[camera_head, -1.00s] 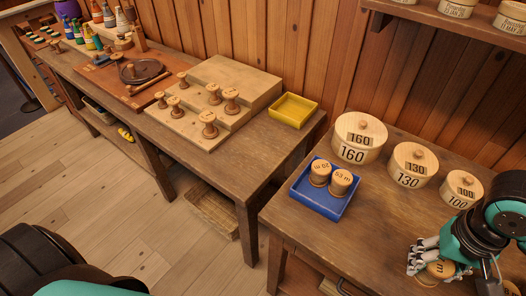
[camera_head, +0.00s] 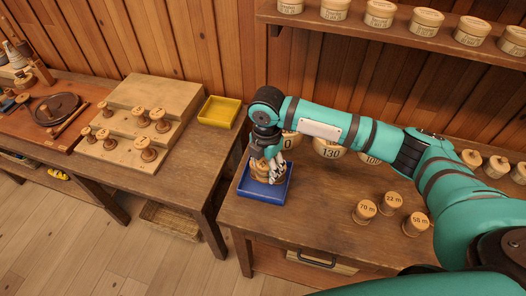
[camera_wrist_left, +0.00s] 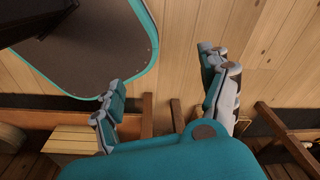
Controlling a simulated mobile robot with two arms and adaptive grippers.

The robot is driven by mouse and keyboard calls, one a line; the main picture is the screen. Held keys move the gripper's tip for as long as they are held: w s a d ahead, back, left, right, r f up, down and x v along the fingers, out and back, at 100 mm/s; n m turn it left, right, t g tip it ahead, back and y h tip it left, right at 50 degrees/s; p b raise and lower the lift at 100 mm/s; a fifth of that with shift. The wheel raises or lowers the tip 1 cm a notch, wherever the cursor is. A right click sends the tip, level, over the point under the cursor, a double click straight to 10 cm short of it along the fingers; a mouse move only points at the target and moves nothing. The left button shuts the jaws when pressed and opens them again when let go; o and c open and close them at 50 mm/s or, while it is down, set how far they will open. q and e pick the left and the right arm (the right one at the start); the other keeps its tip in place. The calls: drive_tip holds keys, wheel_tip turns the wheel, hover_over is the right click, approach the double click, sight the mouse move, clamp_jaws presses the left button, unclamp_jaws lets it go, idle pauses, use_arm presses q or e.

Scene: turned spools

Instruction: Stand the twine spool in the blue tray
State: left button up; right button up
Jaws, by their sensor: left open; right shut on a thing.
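The blue tray (camera_head: 264,196) stands at the left end of the near table in the head view. My right gripper (camera_head: 272,177) reaches down over it, shut on a spool that the fingers mostly hide. Turned wooden spools (camera_head: 257,168) show beside the fingers in the tray; their labels are hidden. I cannot tell whether the held spool touches the tray floor. My left gripper (camera_wrist_left: 160,82) is open and empty in the left wrist view, above the floor.
Several labelled spools (camera_head: 391,201) stand on the near table. Round wooden boxes (camera_head: 328,149) stand behind my right arm, partly covered. A yellow tray (camera_head: 219,111) and a stepped wooden stand (camera_head: 140,120) with spools are on the left table. A shelf of boxes (camera_head: 380,14) hangs above.

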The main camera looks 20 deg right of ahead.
drive_tip(key=n, duration=0.1)
drive_tip(key=w+n+p, duration=0.1)
drive_tip(key=n, duration=0.2)
drive_tip(key=shift+w+a, duration=0.1)
drive_tip(key=shift+w, duration=0.15)
drive_tip(key=shift+w+f+n, duration=0.1)
drive_tip(key=shift+f+n, duration=0.2)
drive_tip(key=shift+n, duration=0.3)
wheel_tip(320, 180, down, 6)
drive_tip(key=b, duration=0.6)
drive_tip(key=shift+b, duration=0.3)
drive_tip(key=shift+f+b, duration=0.85)
drive_tip(key=shift+f, duration=1.4)
use_arm(q)
wheel_tip(320, 180, down, 6)
drive_tip(key=shift+s+a+f, duration=0.15)
drive_tip(key=shift+s+f, duration=0.05)
drive_tip(key=shift+s, duration=0.1)
use_arm(e)
drive_tip(key=o, duration=1.2)
drive_tip(key=shift+o, duration=0.2)
drive_tip(key=shift+r, duration=0.1)
